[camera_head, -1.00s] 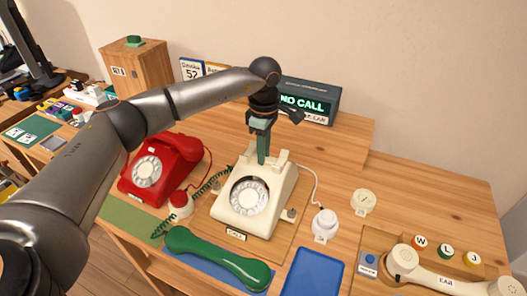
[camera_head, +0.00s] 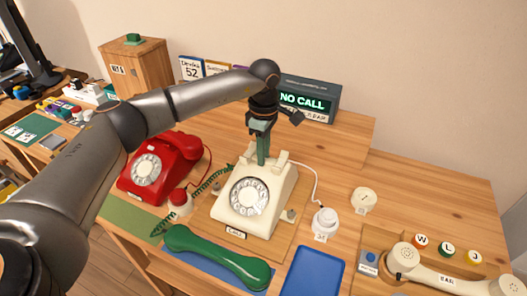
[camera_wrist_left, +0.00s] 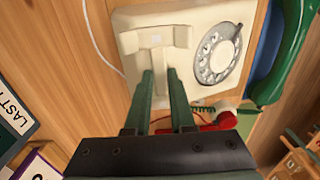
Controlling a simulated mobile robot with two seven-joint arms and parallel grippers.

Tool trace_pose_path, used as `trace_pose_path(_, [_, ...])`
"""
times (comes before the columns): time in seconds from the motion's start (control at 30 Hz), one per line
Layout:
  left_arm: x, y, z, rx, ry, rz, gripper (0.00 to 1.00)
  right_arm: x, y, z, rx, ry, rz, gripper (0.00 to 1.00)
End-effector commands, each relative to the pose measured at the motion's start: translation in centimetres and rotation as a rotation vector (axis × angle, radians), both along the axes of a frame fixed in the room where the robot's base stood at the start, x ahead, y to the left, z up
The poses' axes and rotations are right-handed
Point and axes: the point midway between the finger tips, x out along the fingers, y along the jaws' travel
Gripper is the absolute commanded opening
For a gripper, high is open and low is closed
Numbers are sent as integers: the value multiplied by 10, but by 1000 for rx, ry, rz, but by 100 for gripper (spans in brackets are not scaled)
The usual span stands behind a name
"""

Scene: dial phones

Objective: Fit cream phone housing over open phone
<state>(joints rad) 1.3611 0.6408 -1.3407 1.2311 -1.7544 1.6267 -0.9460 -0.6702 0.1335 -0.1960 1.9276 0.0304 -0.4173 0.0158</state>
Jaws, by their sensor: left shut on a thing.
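The cream phone housing (camera_head: 247,203) with its white dial sits on a wooden board in the middle of the table, and it looks level. My left gripper (camera_head: 262,158) points down at the top of the housing, between its cradle prongs. In the left wrist view the two green fingers (camera_wrist_left: 163,90) are shut on the cradle ridge of the housing (camera_wrist_left: 143,20). The open phone under the housing is hidden, so I cannot tell how closely the two fit. My right gripper is not in view.
A red phone (camera_head: 160,168) stands close on the left. A green handset (camera_head: 218,259) lies in front, beside a blue tray (camera_head: 313,273). A cream handset (camera_head: 440,273) lies at the right. A NO CALL display (camera_head: 306,100) stands behind. Small round parts (camera_head: 324,221) lie right of the phone.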

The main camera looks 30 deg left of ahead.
Motion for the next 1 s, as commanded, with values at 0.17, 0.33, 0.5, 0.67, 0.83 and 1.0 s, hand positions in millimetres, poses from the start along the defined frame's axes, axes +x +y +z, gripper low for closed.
trace_pose_path(0.17, [0,0,-5,0,-1,0,0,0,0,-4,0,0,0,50])
trace_pose_path(0.33, [0,0,-5,-1,-1,-1,0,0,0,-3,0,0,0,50])
trace_pose_path(0.5, [0,0,-5,-1,-1,0,31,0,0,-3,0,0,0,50])
trace_pose_path(0.67, [0,0,-5,0,-1,0,49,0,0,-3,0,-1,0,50])
trace_pose_path(0.83, [0,0,-5,0,0,0,57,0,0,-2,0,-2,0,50])
trace_pose_path(1.0, [0,0,-6,1,1,0,57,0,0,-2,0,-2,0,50])
